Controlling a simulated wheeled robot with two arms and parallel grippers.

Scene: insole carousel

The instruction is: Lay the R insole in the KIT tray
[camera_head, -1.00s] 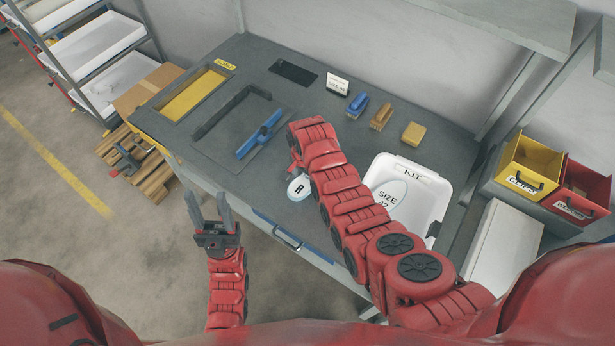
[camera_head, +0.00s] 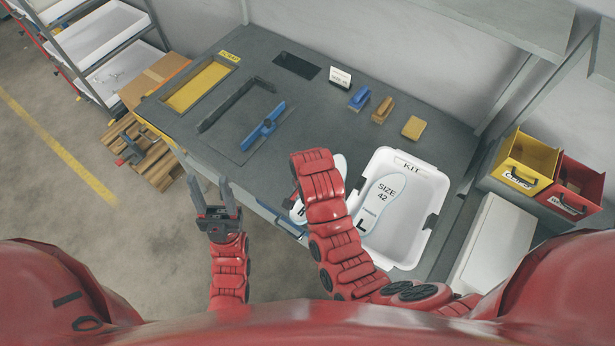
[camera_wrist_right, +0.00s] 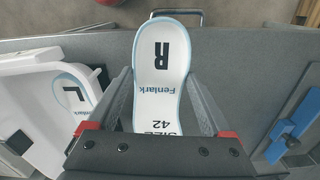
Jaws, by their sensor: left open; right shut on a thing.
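The R insole (camera_wrist_right: 161,65) is white with a pale blue edge and a black R, and lies lengthwise between the fingers of my right gripper (camera_wrist_right: 160,92), which is shut on it. In the head view my right arm hides that gripper and the middle of the insole; its R end (camera_head: 298,211) shows near the table's front edge, left of the tray. The white KIT tray (camera_head: 436,222) holds the L insole (camera_head: 378,203), which also shows in the right wrist view (camera_wrist_right: 73,94). My left gripper (camera_head: 211,184) is open and empty in front of the table.
A blue-handled tool (camera_head: 262,127) lies on the grey table left of my right arm. A blue brush (camera_head: 359,97), a tan brush (camera_head: 382,109) and a yellow block (camera_head: 413,127) stand behind the tray. Yellow (camera_head: 528,160) and red (camera_head: 577,190) bins are at right.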

